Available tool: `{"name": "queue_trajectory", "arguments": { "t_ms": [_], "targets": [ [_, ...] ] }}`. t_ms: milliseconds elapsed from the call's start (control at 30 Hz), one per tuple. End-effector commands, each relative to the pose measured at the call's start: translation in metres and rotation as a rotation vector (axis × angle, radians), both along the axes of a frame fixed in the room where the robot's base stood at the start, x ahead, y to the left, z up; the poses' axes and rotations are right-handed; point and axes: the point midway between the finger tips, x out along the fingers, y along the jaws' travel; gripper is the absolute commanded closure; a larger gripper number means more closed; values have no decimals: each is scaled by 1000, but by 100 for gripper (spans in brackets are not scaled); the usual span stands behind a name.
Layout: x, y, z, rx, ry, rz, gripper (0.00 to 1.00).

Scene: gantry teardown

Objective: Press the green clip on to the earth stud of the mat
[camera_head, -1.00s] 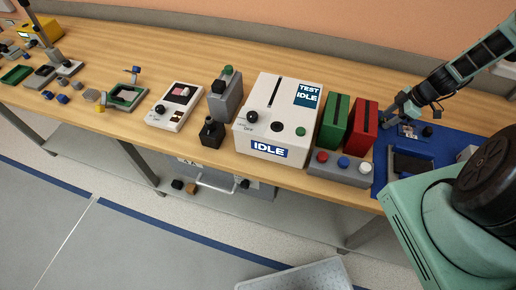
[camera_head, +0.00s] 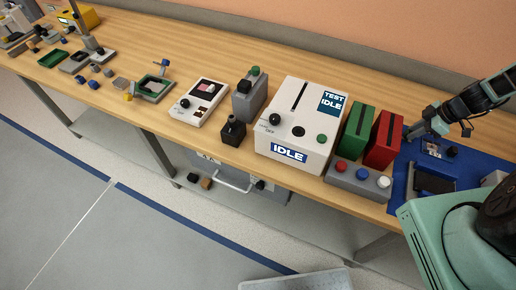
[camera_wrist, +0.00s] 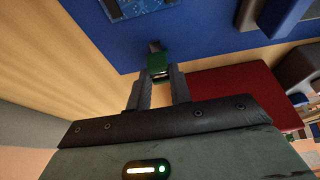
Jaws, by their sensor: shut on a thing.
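The blue mat (camera_head: 400,185) lies on the bench at the right in the head view, and it fills the upper part of the wrist view (camera_wrist: 220,45). My gripper (camera_head: 410,134) is low at the mat's back left corner, beside the red block. In the wrist view my gripper (camera_wrist: 159,76) is shut on the green clip (camera_wrist: 157,62), which is over the mat near its edge. A small grey piece (camera_wrist: 154,46) shows just beyond the clip. I cannot tell whether it is the earth stud, or whether the clip touches the mat.
A red block (camera_head: 383,140) and a green block (camera_head: 355,131) stand left of the mat. A button box (camera_head: 345,175) is in front of them. A dark tray (camera_head: 434,178) and a black knob (camera_head: 452,151) are on the mat. Bare wood (camera_head: 345,80) lies behind.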

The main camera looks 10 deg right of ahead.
Motion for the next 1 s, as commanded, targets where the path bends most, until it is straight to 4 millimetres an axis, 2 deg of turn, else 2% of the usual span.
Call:
{"name": "queue_trajectory", "arguments": {
  "t_ms": [233,700,1000],
  "targets": [
    [0,0,7,0,-1,0,100],
    [0,0,50,0,0,-1,100],
    [0,0,51,0,0,-1,100]
  ]
}}
